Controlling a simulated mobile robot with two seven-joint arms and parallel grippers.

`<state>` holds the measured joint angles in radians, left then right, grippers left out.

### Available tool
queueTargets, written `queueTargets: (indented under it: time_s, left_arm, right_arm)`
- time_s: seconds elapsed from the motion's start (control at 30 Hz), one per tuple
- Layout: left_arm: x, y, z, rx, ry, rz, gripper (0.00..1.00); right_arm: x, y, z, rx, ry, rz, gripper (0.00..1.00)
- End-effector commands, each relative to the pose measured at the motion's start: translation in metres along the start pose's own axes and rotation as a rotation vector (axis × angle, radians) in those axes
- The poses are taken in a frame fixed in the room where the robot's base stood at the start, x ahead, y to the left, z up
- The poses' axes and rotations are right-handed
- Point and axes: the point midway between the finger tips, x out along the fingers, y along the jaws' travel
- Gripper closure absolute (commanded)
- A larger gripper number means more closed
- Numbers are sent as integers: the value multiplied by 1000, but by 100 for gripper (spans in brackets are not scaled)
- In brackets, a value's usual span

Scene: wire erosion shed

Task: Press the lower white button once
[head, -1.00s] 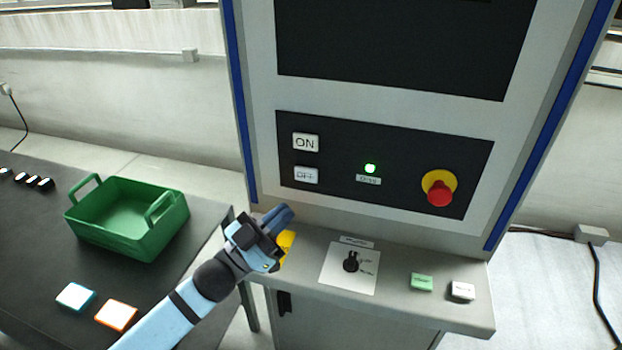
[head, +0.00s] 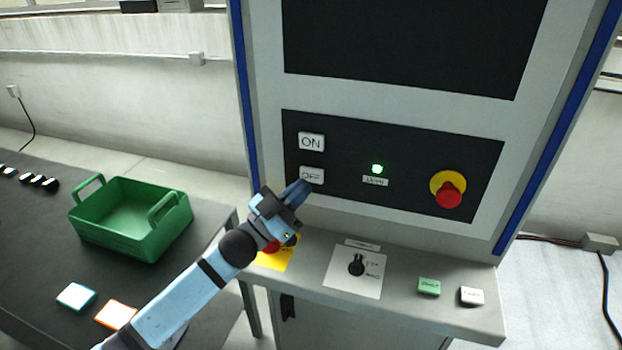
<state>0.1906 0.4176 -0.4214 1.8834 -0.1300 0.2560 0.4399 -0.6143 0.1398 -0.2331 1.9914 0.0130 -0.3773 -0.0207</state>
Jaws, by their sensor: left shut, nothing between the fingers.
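The lower white button (head: 312,174), marked OFF, sits on the black panel (head: 408,205) of the machine, directly below the white ON button (head: 311,142). My left gripper (head: 301,190) is shut and empty. In the picture its fingertips overlap the lower edge of the OFF button; I cannot tell whether they touch it. The green lamp (head: 377,169) to the right is lit. My right gripper is not in view.
A red knob on yellow (head: 448,195) is at the panel's right. The ledge below holds a rotary switch (head: 356,265), a green button (head: 429,287) and a white button (head: 472,296). A green crate (head: 120,240) stands on the dark table at left.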

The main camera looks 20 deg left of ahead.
Motion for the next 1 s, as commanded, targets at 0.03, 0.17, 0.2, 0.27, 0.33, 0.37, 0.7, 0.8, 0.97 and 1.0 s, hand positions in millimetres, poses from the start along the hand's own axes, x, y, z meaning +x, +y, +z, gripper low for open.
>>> queueTargets:
  time_s: [0.03,0.17,0.2,0.27,0.33,0.37,0.7,0.8,0.97,1.0]
  left_arm:
    - [4,-2,2,1,2,1,100]
    - [7,-5,5,0,0,0,100]
    - [8,-6,5,0,1,0,100]
    - [9,-6,5,0,1,0,100]
    - [9,-6,6,0,1,0,100]
    - [9,-6,5,0,1,0,100]
    - [9,-6,5,0,1,0,100]
    - [9,-6,5,0,1,0,100]
    - [8,-6,5,0,1,0,100]
    - [8,-6,5,0,1,0,100]
  right_arm:
    - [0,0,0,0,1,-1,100]
    - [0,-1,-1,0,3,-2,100]
    - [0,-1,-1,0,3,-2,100]
    - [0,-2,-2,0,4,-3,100]
    - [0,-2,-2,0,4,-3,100]
    - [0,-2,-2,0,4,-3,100]
    - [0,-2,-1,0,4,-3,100]
    - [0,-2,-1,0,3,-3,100]
    - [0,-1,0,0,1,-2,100]
    - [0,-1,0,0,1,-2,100]
